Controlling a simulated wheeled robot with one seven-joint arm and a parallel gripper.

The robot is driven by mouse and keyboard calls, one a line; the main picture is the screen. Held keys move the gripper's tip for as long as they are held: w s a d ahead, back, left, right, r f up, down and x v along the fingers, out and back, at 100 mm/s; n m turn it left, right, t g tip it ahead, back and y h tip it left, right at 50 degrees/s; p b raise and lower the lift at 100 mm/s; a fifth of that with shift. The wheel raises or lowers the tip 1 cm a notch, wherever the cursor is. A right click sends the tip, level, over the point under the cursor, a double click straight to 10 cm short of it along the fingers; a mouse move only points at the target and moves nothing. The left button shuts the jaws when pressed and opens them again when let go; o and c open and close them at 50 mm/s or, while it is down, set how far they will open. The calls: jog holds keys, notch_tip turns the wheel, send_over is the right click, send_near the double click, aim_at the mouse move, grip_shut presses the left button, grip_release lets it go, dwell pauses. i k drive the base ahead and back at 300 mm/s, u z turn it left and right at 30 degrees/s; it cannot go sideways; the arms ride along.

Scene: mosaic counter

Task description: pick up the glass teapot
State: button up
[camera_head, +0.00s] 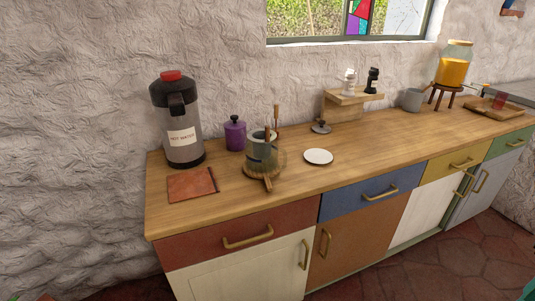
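A small, dark see-through vessel (262,151), which looks like the glass teapot, stands on the left half of the counter. It sits on or within a round wooden stand (268,183), and upright wooden pieces rise at its right side. Its exact outline, handle and spout are hard to make out at this size. My gripper is not in view.
A hot water dispenser (177,120), a purple canister (235,133) and a reddish-brown mat (192,184) are left of the vessel. A white disc (318,156) and a small grey knobbed object (321,127) are right of it.

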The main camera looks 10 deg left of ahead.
aim_at(260, 158)
jog(key=i, duration=0.9)
